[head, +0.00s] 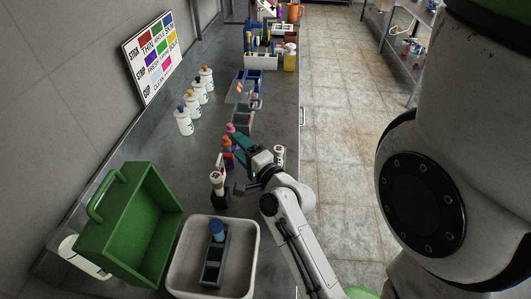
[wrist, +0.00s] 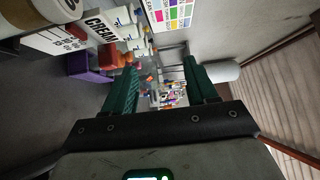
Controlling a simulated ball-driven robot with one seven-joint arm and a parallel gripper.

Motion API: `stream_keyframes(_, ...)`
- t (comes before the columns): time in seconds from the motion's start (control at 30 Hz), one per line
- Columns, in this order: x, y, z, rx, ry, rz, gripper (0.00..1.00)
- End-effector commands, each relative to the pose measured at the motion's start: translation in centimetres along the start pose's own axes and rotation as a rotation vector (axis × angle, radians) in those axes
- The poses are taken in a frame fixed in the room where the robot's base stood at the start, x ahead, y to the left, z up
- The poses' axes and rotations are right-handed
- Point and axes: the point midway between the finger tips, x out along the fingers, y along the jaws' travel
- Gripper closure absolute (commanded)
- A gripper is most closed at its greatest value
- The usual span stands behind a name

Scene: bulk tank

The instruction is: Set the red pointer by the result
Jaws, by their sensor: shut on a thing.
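My gripper (head: 238,142) reaches over the counter. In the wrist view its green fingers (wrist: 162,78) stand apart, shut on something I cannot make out. In the head view a pink-red piece (head: 230,128) shows at the fingertips; I cannot tell whether it is the red pointer. The colour chart (head: 152,55) leans on the wall.
A green crate (head: 165,175) and a white tray (head: 252,265) holding a grey rack (head: 207,272) with a blue-capped piece stand in front. A dark-based bottle (head: 218,200) stands close left of my gripper. Several white bottles (head: 184,124) line the wall side.

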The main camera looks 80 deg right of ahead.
Motion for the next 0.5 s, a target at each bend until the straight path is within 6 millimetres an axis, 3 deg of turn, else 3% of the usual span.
stream_keyframes(0.23, -5.0, -1.7, -1.0, 0.001, -0.004, 0.006, 0.53)
stream_keyframes(0.5, -7.9, -3.2, -1.6, 0.002, -0.006, 0.007, 0.53)
